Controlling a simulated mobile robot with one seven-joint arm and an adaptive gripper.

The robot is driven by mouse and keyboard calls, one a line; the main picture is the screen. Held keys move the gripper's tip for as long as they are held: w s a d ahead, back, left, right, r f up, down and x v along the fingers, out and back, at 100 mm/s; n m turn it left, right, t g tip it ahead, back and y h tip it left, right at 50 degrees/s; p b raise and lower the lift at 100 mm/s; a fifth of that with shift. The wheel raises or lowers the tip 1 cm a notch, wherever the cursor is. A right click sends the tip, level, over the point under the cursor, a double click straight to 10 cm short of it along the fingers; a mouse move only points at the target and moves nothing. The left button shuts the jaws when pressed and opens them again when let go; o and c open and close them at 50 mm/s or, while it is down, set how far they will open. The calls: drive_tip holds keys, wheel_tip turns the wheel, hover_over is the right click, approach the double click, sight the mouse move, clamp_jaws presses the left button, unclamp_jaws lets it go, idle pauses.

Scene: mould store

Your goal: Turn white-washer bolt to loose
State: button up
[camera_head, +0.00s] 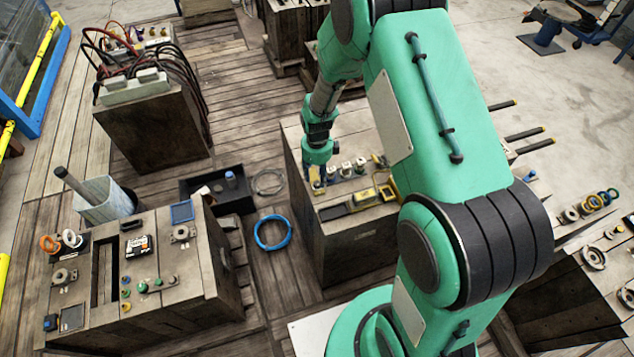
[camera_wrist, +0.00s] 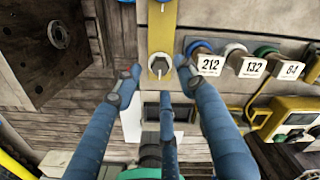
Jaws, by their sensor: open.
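In the wrist view, a bolt with a pale, whitish washer (camera_wrist: 159,65) sits on an upright yellow plate (camera_wrist: 161,35). Its head carries a dark line running roughly up and down the picture. My gripper (camera_wrist: 160,77) is open, with blue fingers on the left and right of the bolt and a third finger below it. I see no clear contact, and the gap in depth is hard to judge. In the head view my gripper (camera_head: 317,184) points down at the left edge of a wooden cabinet (camera_head: 345,242); the bolt cannot be made out there.
Knobs with tags marked 212 (camera_wrist: 210,65), 132 (camera_wrist: 251,67) and 84 (camera_wrist: 291,70) stand close to the right finger. A yellow device (camera_wrist: 290,115) lies beyond them.

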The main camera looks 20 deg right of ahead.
sight(317, 183)
drive_tip(key=shift+f, duration=1.85)
clamp_jaws()
